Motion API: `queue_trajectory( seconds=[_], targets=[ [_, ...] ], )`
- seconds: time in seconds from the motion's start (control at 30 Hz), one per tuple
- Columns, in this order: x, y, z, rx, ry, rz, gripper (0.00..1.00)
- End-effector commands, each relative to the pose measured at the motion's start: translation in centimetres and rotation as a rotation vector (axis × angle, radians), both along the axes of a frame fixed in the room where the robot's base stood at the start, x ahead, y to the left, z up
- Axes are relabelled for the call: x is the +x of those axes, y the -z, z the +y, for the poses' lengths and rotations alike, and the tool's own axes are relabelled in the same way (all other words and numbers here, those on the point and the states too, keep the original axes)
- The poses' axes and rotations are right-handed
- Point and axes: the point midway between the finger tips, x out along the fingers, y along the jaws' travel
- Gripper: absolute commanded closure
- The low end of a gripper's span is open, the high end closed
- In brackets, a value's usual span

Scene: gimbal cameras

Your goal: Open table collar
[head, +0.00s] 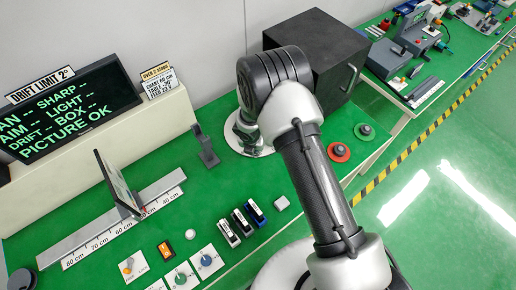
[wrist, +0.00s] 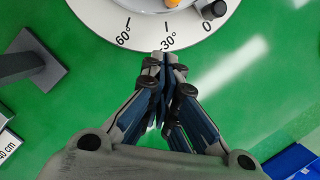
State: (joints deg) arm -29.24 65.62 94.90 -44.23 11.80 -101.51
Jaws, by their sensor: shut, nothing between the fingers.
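A round white table with an angle scale marked 60°, 30° and 0 (wrist: 105,22) is cut off by the top of the wrist view. A black knob (wrist: 214,9) sits on it near the 0, and part of an orange piece (wrist: 172,3) shows at the top edge. I cannot tell which part is the collar. My gripper (wrist: 163,58) is shut and empty, its tips at the near rim of the scale by the 30° mark. In the head view the white disc (head: 256,151) is partly hidden behind my arm, and my fingers cannot be made out.
A black box (head: 318,50) stands behind. Small blocks (head: 255,212) lie in front. Green bench surface between is clear.

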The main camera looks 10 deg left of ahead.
Motion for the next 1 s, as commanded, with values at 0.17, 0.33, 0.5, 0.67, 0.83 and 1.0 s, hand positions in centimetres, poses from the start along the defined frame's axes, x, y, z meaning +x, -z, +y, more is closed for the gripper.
queue_trajectory(
  seconds=[0.17, 0.33, 0.5, 0.67, 0.83, 1.0],
  targets=[
    [-0.8, -4.9, 0.3, 0.004, 0.002, -0.005, 1.00],
    [-1.5, -7.2, 0.3, 0.001, 0.003, -0.003, 1.00],
    [-1.8, -8.2, 0.3, 0.000, 0.002, -0.002, 1.00],
    [-1.9, -8.2, 0.3, 0.000, 0.001, -0.001, 1.00],
    [-1.9, -8.2, 0.3, 0.000, 0.002, -0.001, 1.00],
    [-1.9, -8.2, 0.3, 0.000, 0.002, -0.001, 1.00]
  ],
)
